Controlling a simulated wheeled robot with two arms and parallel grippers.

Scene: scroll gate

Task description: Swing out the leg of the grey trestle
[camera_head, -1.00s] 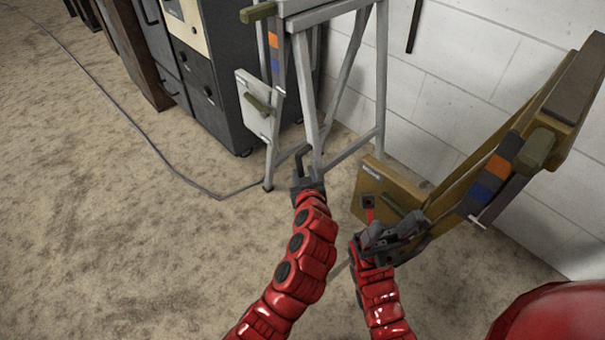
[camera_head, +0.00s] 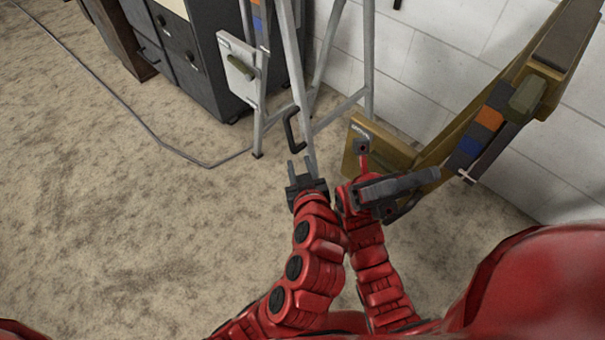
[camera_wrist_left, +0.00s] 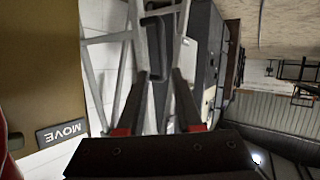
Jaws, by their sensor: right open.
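The grey trestle (camera_head: 318,75) stands by the wall in the head view. Its near leg (camera_head: 291,60) slants down and carries a black bent handle (camera_head: 288,130). In the left wrist view the handle (camera_wrist_left: 158,45) lies ahead, in line with the gap between the open fingers (camera_wrist_left: 157,85). My right gripper (camera_head: 405,188) is open in front of the brown trestle, beside the left one.
The brown trestle (camera_head: 432,152) stands close on the right; its MOVE plate (camera_wrist_left: 62,133) shows in the left wrist view. A dark cabinet (camera_head: 205,75) stands behind left. A cable (camera_head: 115,100) lies on the carpet.

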